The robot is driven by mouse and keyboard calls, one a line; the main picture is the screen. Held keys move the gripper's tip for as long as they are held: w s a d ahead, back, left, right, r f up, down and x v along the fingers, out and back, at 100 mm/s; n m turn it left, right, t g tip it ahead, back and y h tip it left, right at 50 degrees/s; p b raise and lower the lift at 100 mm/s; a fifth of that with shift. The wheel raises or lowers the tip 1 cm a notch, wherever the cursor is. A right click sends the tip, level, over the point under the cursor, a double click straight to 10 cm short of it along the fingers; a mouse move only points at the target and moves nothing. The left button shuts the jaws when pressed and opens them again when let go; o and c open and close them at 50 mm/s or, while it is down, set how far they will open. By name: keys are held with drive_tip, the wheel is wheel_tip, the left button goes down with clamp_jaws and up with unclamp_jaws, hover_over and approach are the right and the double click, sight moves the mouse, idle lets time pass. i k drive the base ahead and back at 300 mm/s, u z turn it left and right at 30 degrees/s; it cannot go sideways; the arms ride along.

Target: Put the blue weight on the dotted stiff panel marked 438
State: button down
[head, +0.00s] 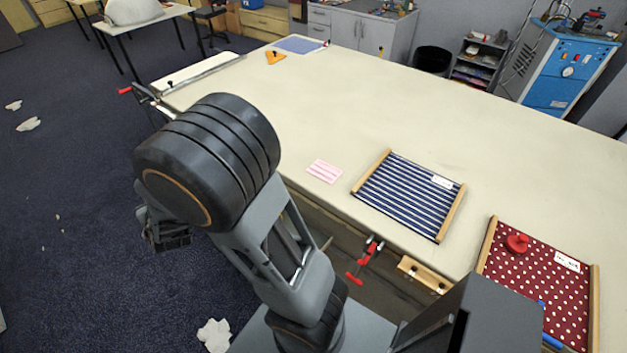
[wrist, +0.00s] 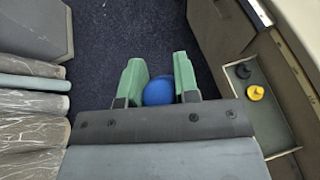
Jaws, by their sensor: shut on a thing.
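In the wrist view my gripper (wrist: 159,72) has its two green fingers closed on a rounded blue weight (wrist: 158,92). Dark blue carpet shows beyond it, so it is held off the table, over the floor side. The dotted stiff panel (head: 556,270) is dark red with white dots and wooden side strips. It lies at the right front of the table in the head view. Its white label is too small to read. A red weight (head: 517,243) stands near its upper left. The fingers and blue weight are not discernible in the head view.
A blue striped panel (head: 400,200) and a pink striped card (head: 325,171) lie left of the dotted panel. A red clamp (head: 363,262) is on the table's front edge. Blue parts show at the dotted panel's front. An open drawer holds a yellow weight (wrist: 256,93) and a black one (wrist: 243,71).

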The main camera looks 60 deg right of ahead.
sight(558, 277)
drive_tip(key=z, duration=0.3)
drive_tip(key=k, duration=0.9)
drive_tip(key=z, duration=1.65)
